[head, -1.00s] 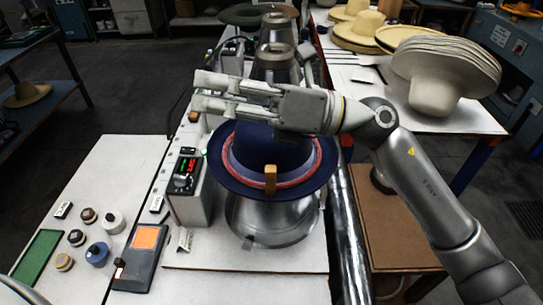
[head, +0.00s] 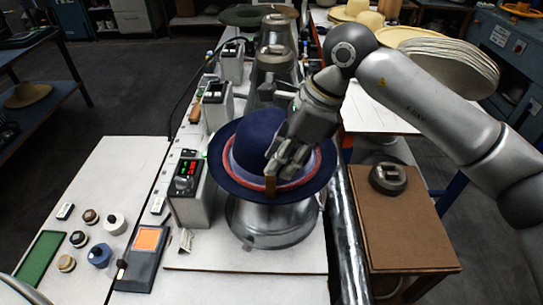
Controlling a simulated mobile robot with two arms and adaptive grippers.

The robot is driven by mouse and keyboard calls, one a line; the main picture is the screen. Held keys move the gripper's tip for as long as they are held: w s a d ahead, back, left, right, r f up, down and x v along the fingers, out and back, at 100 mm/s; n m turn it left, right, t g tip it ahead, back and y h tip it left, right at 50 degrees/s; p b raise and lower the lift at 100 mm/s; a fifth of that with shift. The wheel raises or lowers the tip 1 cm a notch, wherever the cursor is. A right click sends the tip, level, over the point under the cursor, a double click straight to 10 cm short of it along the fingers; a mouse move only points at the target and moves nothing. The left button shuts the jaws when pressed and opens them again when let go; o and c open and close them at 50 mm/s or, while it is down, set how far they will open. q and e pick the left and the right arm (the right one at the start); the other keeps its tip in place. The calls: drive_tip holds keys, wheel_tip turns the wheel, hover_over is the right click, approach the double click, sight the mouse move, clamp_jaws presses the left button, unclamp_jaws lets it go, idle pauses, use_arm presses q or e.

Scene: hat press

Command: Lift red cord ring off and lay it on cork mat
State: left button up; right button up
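The red cord ring (head: 246,183) lies around the base of the crown of a dark blue hat (head: 245,150). The hat sits on a metal press form (head: 268,222). A small tan tab (head: 270,184) stands at the ring's front. My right gripper (head: 281,172) points down at the hat's front, with its fingertips at the tab. It hides part of the crown and ring; whether its fingers are closed on the tab I cannot tell. A brown, cork-like mat (head: 405,235) lies on a low stand at the right. My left gripper is out of view.
A dark round metal piece (head: 388,178) sits at the mat's back left; the rest of the mat is bare. A control box (head: 187,190) stands close left of the hat. A steel pipe (head: 349,240) runs between press and mat. Pale hats (head: 440,60) are stacked behind.

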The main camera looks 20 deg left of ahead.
sight(270, 178)
drive_tip(key=p+x, duration=0.3)
drive_tip(key=x, duration=0.2)
drive_tip(key=shift+f, duration=0.1)
drive_tip(key=shift+a+f, duration=0.2)
drive_tip(key=shift+f, duration=0.2)
clamp_jaws()
